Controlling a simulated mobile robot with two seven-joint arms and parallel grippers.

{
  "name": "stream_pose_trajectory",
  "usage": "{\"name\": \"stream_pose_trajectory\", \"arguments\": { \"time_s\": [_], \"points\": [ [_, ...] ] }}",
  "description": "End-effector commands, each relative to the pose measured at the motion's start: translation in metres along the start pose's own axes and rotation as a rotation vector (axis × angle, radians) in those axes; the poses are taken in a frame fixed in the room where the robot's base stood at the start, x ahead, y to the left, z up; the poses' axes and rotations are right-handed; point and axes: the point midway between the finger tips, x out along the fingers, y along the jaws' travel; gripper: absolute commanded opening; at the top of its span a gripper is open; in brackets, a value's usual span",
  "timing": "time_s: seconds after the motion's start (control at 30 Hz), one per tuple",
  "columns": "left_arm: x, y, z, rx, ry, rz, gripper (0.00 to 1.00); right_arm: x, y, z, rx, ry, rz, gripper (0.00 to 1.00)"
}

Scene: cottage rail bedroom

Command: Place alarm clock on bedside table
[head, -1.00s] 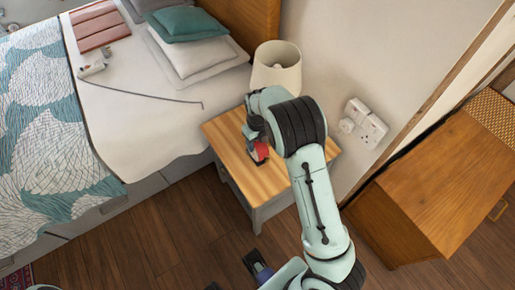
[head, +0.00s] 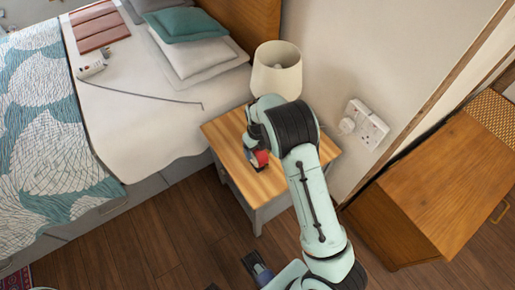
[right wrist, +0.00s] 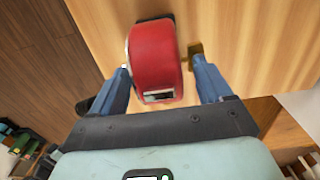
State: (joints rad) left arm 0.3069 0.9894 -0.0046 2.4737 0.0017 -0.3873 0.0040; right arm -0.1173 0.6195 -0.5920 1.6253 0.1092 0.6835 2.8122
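The alarm clock (right wrist: 157,62) is red with a pale metallic rim, between the fingers of my right gripper (right wrist: 160,72) in the right wrist view. The left finger is close against its rim; a gap shows at the right finger, so the gripper looks open around it. In the head view the clock (head: 262,158) shows as a small red patch at the bedside table (head: 228,137), partly hidden by my right gripper (head: 256,150). Whether it rests fully on the wooden top is hard to tell. My left gripper (head: 233,273) is low at the bottom edge, fingertips apart and empty.
A cream lamp (head: 276,72) stands at the table's back, close to my right arm. The bed (head: 150,110) is to the left, with wall sockets (head: 365,125) and a wooden cabinet (head: 430,190) to the right. Bare tabletop lies left of and in front of the clock.

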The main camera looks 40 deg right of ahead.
Motion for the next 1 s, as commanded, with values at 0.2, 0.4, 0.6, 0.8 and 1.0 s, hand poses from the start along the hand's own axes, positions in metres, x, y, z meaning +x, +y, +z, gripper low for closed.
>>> {"name": "stream_pose_trajectory", "arguments": {
  "time_s": [0.2, 0.4, 0.6, 0.8, 1.0],
  "points": [
    [-0.001, 0.0, 0.0, 0.0, -0.001, 0.0, 0.43, -0.004, 0.0, 0.0, 0.0, -0.001, 0.0, 0.79],
    [-0.006, 0.002, 0.001, 0.0, -0.001, 0.0, 0.43, -0.036, 0.001, 0.001, -0.002, -0.004, 0.0, 0.79],
    [-0.014, 0.005, 0.001, 0.001, 0.001, 0.001, 0.43, -0.081, 0.001, 0.002, -0.002, -0.005, 0.0, 0.79],
    [-0.02, 0.007, 0.0, 0.002, 0.003, 0.001, 0.43, -0.112, 0.0, 0.001, -0.001, -0.003, 0.0, 0.79],
    [-0.021, 0.007, 0.0, 0.002, 0.004, 0.001, 0.43, -0.123, 0.0, 0.0, 0.0, 0.0, -0.001, 0.79]
  ]
}}
